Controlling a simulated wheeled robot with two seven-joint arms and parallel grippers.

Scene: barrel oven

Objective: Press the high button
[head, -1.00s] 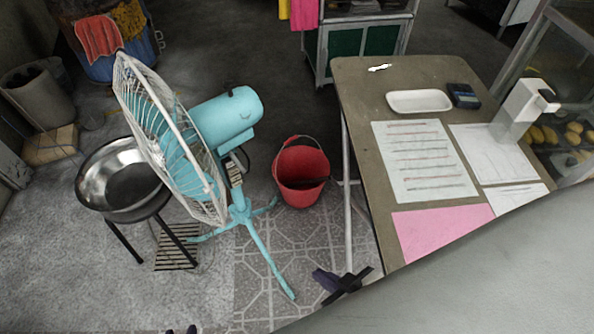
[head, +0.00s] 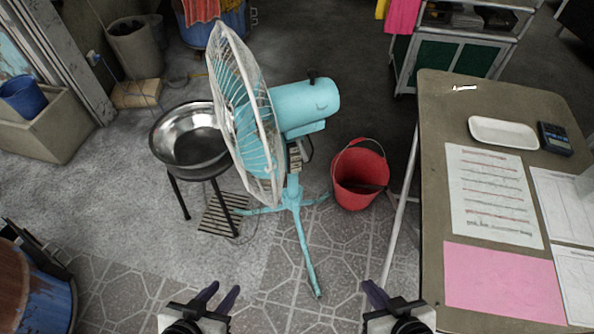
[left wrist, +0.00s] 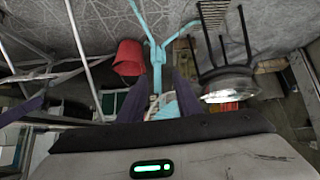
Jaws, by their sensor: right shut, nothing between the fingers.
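A turquoise standing fan (head: 305,105) with a white-rimmed cage stands on the tiled floor ahead. Its row of pale buttons (head: 295,157) sits on the stem below the motor; which one is the high button is too small to tell. In the left wrist view the fan's stand (left wrist: 157,55) shows upside down beyond the fingers. My left gripper (head: 222,291) is at the bottom, nearer than the fan's feet, with its dark fingers apart and empty. My right gripper (head: 374,293) is further right, its fingers together. Neither touches the fan.
A metal bowl (head: 190,140) on a black stool stands left of the fan. A red bucket (head: 358,178) stands to its right. A table (head: 440,110) with papers fills the right side. A rusty blue barrel (head: 45,300) is at lower left. Tiled floor before the fan is clear.

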